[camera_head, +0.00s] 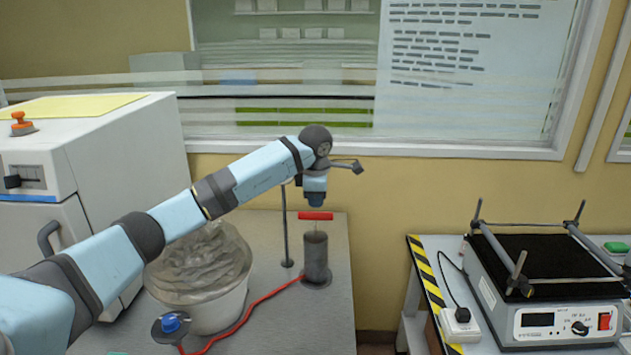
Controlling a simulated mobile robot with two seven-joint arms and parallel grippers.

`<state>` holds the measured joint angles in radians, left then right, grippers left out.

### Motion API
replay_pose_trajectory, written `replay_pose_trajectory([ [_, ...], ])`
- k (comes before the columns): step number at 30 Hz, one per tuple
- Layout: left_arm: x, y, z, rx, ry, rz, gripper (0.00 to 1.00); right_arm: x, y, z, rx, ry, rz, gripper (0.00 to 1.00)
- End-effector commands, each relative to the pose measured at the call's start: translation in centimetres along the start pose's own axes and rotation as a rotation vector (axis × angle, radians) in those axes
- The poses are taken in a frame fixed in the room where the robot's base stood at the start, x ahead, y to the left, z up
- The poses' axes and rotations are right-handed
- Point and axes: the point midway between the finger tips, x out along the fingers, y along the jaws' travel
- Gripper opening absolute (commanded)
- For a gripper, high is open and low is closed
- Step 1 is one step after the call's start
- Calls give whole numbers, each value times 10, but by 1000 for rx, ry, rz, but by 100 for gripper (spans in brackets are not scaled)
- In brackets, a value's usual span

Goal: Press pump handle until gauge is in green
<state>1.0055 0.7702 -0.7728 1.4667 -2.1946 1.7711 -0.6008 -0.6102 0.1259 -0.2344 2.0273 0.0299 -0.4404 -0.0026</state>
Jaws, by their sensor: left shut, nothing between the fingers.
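The pump is a dark upright cylinder (316,258) on a grey bench, with a thin rod rising from it. Its red handle (315,216) lies level on top of the rod, clear above the cylinder. My left gripper (316,203) is shut and empty, pointing down just above the handle. I cannot tell whether it touches the handle. A red hose (246,317) runs from the pump's base to a round dark fitting with a blue knob (170,323). No gauge face can be read. My right gripper is not in view.
A bucket lined with clear plastic (203,275) stands left of the pump, partly behind my left arm. A thin upright rod (284,228) stands close to the pump. A white machine (85,160) is at left. A shaker device (545,300) stands on the right table across a gap.

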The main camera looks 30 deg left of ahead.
Motion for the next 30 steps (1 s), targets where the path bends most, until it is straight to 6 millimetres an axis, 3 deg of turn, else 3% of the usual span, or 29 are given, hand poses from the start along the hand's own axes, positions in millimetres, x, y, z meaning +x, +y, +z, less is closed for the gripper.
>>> replay_pose_trajectory([
  [6,21,0,0,-2,0,-1,0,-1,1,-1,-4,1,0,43],
  [19,26,0,0,-1,0,0,0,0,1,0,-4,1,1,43],
  [27,60,-7,0,1,1,-2,0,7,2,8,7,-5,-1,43],
  [30,61,-8,0,0,1,-2,0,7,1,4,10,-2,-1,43],
])
